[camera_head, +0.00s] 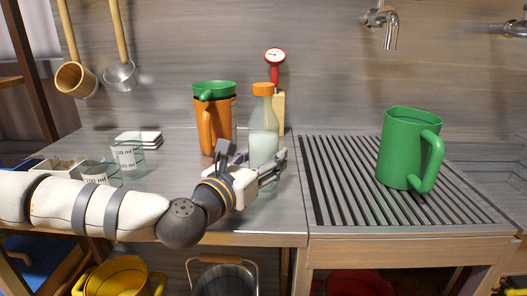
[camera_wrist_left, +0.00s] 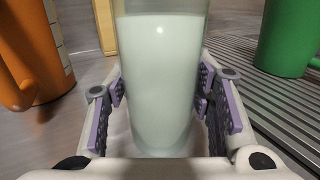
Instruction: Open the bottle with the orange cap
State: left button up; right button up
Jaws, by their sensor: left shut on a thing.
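The bottle (camera_head: 263,130) with the orange cap (camera_head: 263,89) stands upright on the metal counter, its clear body filled with a whitish liquid. The cap sits on its neck. My left gripper (camera_head: 266,172) is shut on the lower part of the bottle, coming from the front left. In the left wrist view the bottle (camera_wrist_left: 160,75) stands between the purple-padded fingers (camera_wrist_left: 162,105); its cap is out of that view. My right gripper is not in view.
An orange jug with a green funnel (camera_head: 214,90) stands behind left of the bottle. A red-dialled thermometer (camera_head: 275,56) is behind it. A green pitcher (camera_head: 402,150) stands on the ribbed drainboard (camera_head: 335,190). Glass beakers (camera_head: 128,158) are at left.

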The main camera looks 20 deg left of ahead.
aim_at(255, 148)
pick_arm(q)
notch_tip(255, 148, up, 4)
jog(key=shift+f+p, duration=0.2)
jog(key=shift+p, duration=0.15)
jog(key=s+d+r+p, duration=0.1)
jog(key=s+d+r, duration=0.8)
jog(key=d, duration=0.1)
jog(key=shift+d+r, duration=0.25)
jog(key=shift+d, duration=0.05)
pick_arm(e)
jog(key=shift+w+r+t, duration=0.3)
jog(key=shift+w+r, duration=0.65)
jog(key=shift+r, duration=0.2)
